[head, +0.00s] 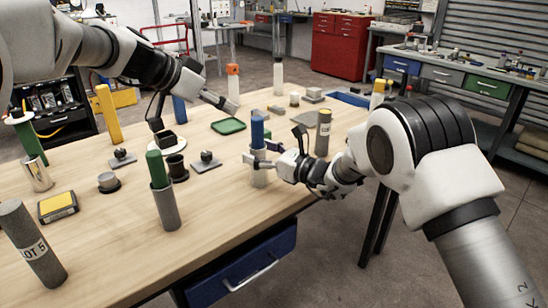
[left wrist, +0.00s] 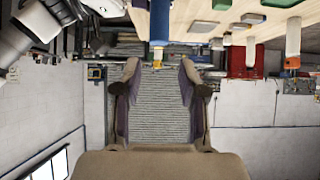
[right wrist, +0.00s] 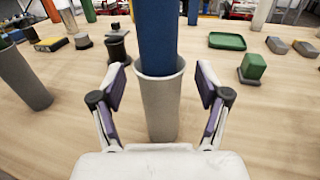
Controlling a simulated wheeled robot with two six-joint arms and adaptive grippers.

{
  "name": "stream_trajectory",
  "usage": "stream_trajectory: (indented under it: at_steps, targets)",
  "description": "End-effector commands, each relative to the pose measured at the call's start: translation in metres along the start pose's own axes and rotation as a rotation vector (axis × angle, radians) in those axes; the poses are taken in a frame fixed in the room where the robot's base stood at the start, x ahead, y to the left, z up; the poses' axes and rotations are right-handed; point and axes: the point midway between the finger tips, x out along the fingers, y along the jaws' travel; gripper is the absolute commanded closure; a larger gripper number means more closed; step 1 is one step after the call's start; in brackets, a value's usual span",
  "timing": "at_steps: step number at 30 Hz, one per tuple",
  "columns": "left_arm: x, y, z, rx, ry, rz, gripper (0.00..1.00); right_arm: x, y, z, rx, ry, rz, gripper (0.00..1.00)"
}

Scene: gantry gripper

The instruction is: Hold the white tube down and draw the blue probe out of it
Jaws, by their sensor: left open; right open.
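The white tube (head: 259,178) stands upright near the table's right edge, with the blue probe (head: 257,131) rising from its top. In the right wrist view the tube (right wrist: 161,108) and the probe (right wrist: 157,38) are close and centred. My right gripper (head: 261,153) is open, one finger on each side of the tube, with a visible gap on both sides. My left gripper (head: 196,110) is open and empty, above the table to the left of the probe. In the left wrist view a blue cylinder (left wrist: 159,24) appears beyond the open fingers, possibly the probe.
A grey tube with a green top (head: 164,205) stands left of the white tube. A grey-brown cylinder (head: 323,135) stands behind my right gripper. A green tray (head: 228,126) and an orange-topped white tube (head: 232,79) lie farther back. Bare wood shows at the front.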

Motion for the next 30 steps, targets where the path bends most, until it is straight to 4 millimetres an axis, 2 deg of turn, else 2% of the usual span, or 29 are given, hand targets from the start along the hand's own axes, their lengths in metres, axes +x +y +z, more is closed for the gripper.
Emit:
stream_trajectory:
  at_steps: [3,9,11,12,14,15,17,19,20,23,28,30]
  targets:
    - [0.000,0.000,0.000,0.000,0.000,0.000,0.58,0.007,0.000,0.000,0.001,0.000,0.000,0.25]
    - [0.000,0.000,0.000,0.000,0.000,0.000,0.58,0.007,0.000,0.000,0.001,0.001,0.000,0.25]
    - [0.000,0.000,0.000,0.000,0.000,0.000,0.58,0.007,0.000,0.000,0.001,0.000,0.000,0.46]
    - [0.000,0.000,0.000,0.000,0.000,0.000,0.58,0.007,0.000,0.000,0.001,0.000,0.000,0.60]
    - [0.000,0.000,0.000,0.000,0.000,0.000,0.58,0.007,0.000,0.000,0.001,0.000,0.000,0.81]
    - [0.000,0.000,0.000,0.000,0.000,0.000,0.58,0.007,0.000,0.000,0.001,0.000,0.000,0.89]
    - [0.000,0.000,0.000,0.000,0.000,0.000,0.58,0.007,0.000,0.000,0.001,0.000,0.000,0.89]
    - [0.000,0.000,0.000,0.001,0.001,0.002,0.41,0.007,0.000,0.000,0.001,0.000,0.000,0.89]
    - [0.000,0.000,0.001,0.002,0.005,0.007,0.38,0.007,0.000,0.000,0.001,0.000,0.000,0.89]
    - [-0.002,-0.003,0.011,0.022,0.048,0.055,0.38,0.007,0.000,0.000,0.001,0.000,0.000,0.89]
    - [-0.012,-0.010,0.029,0.108,0.222,0.158,0.38,0.007,0.000,0.000,0.000,0.000,0.000,0.89]
    - [0.004,-0.014,0.041,0.096,0.257,0.152,0.38,0.007,0.000,0.000,0.000,0.000,0.000,0.89]
